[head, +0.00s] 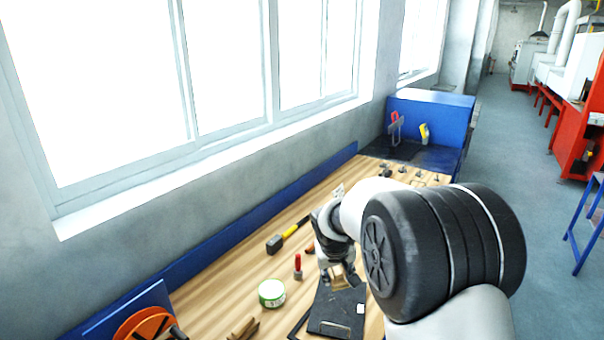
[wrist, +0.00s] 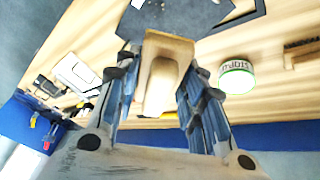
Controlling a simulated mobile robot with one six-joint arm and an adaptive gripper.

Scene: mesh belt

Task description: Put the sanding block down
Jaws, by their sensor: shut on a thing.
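The sanding block (wrist: 178,48) is a tan wooden piece with a rounded grip, seen between the two fingers of my gripper (wrist: 160,70) in the wrist view. My gripper is shut on it. In the head view my gripper (head: 338,266) hangs over the bench, and the sanding block shows small and partly hidden under it. A dark flat board (head: 335,312) lies on the wooden bench just below; it also shows at the top of the wrist view (wrist: 175,14). Whether the block touches the board cannot be told.
On the wooden bench (head: 225,290) stand a green-and-white tin (head: 271,293) and a red-handled tool (head: 298,266), left of my gripper. A hammer (head: 285,238) lies farther back. An orange reel (head: 150,325) is at the front left. Bare wood shows between them.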

